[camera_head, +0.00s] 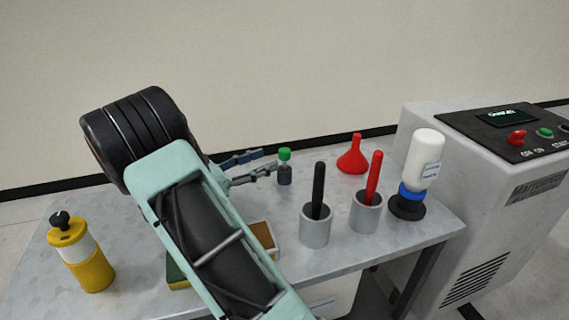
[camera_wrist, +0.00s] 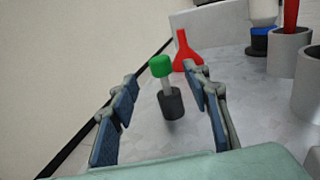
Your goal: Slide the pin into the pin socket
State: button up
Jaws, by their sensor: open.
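The pin has a green head (camera_wrist: 160,66) and a pale shaft (camera_wrist: 166,86). It stands upright in a dark grey cylinder (camera_wrist: 171,104), which looks like the pin socket, with part of the shaft showing above the rim. In the head view the green head (camera_head: 284,154) and the dark socket (camera_head: 285,174) stand on the table just beyond my fingertips. My gripper (camera_head: 268,161) is open and empty. In the wrist view its fingers (camera_wrist: 161,78) are spread on either side of the pin, with gaps visible on both sides. How deep the shaft sits is hidden.
A red funnel (camera_head: 353,158) stands behind the pin. Grey cups hold a black rod (camera_head: 318,190) and a red rod (camera_head: 374,177). A white bottle (camera_head: 425,150) is at right, a yellow bottle (camera_head: 85,262) at left. A control cabinet (camera_head: 490,205) stands beside the table (camera_head: 345,258).

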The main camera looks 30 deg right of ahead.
aim_at(284, 149)
jog(key=shift+d, duration=0.7)
jog(key=d, duration=0.2)
jog(key=d+b, duration=0.1)
jog(key=d, duration=0.3)
jog(key=shift+w+d+b, duration=0.1)
jog(key=shift+w+b, duration=0.15)
jog(key=shift+b, duration=0.05)
jog(key=shift+c, duration=0.3)
grip_shut()
jog(key=shift+r, duration=0.1)
